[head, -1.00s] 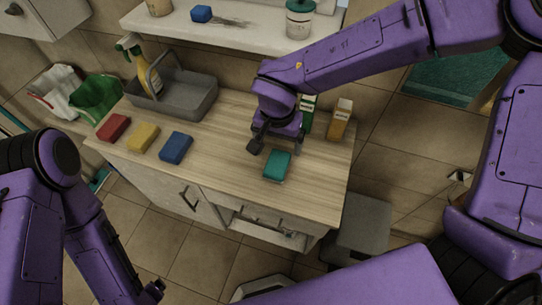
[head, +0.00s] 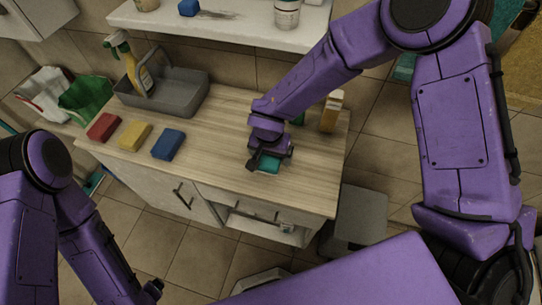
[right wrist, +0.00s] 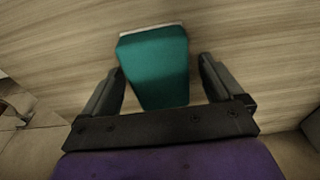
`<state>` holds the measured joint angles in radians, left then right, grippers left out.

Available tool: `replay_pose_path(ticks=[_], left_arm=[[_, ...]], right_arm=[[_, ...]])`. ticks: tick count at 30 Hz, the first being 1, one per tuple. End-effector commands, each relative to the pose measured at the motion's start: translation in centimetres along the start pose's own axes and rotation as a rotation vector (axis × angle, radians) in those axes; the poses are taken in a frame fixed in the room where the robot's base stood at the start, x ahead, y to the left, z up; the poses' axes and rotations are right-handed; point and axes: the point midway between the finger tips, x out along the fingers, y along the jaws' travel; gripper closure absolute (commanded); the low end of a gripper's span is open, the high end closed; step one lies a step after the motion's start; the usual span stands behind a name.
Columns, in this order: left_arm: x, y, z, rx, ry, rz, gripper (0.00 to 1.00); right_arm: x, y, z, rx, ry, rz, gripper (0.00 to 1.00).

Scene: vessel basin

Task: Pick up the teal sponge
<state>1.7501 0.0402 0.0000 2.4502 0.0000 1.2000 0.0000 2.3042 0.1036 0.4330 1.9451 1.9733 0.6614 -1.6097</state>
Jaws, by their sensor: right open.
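The teal sponge (head: 268,164) lies on the wooden counter (head: 220,150), partly hidden under my right gripper (head: 268,163) in the head view. In the right wrist view the teal sponge (right wrist: 155,68) has a pale edge at its far end and sits between the two dark fingers of my right gripper (right wrist: 160,78). The fingers are open, with a gap visible on each side of the sponge. My left gripper (head: 150,290) is low at the left, away from the counter; its fingers are too small and dark to judge.
A red sponge (head: 104,127), a yellow sponge (head: 135,136) and a blue sponge (head: 168,145) lie to the left on the counter. A grey caddy (head: 180,95) with a spray bottle (head: 117,45) stands behind them.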

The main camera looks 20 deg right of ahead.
Motion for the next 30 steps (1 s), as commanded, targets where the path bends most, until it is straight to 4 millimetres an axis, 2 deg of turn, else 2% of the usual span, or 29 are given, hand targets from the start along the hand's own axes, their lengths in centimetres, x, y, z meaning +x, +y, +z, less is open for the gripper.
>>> replay_pose_path(ticks=[3, 5, 6, 8, 9, 13, 14, 20, 23, 27, 30], left_arm=[[0.0, 0.0, 0.0, 0.000, 0.000, 0.000, 0.07], [0.0, 0.0, 0.0, 0.000, 0.000, 0.000, 0.07], [0.0, 0.0, 0.0, 0.000, 0.000, 0.000, 0.07], [0.0, 0.0, 0.0, 0.000, 0.000, 0.000, 0.07], [0.0, 0.0, 0.0, 0.000, 0.000, 0.000, 0.07], [0.0, 0.0, 0.0, 0.000, 0.000, 0.000, 0.07], [0.0, 0.0, 0.0, 0.000, 0.000, 0.000, 0.07], [0.1, 0.0, 0.0, 0.000, 0.000, 0.000, 0.07], [0.3, 0.0, 0.1, 0.000, 0.000, 0.000, 0.07], [1.0, 0.1, 0.4, 0.000, 0.000, 0.000, 0.07], [1.4, 0.1, 0.6, 0.000, 0.000, 0.000, 0.07]], right_arm=[[0.0, 0.0, 0.0, 0.001, 0.000, 0.000, 0.06], [0.0, 0.0, 0.0, 0.001, 0.000, 0.000, 0.23], [0.0, 0.0, 0.0, 0.001, 0.000, 0.000, 0.36], [0.0, 0.0, 0.0, 0.001, 0.000, 0.000, 0.55], [0.0, 0.0, 0.0, 0.001, 0.000, 0.000, 0.61], [-0.1, 0.0, 0.0, 0.001, 0.000, 0.000, 0.61], [-0.1, 0.0, 0.0, 0.001, 0.000, 0.000, 0.66], [-0.2, 0.0, 0.0, 0.002, 0.000, 0.000, 0.66], [-0.9, 0.0, -0.2, 0.004, 0.000, -0.002, 0.66], [-3.6, -0.2, -0.1, 0.004, 0.000, -0.007, 0.66], [-6.5, -0.7, 1.9, -0.001, 0.001, -0.006, 0.66]])
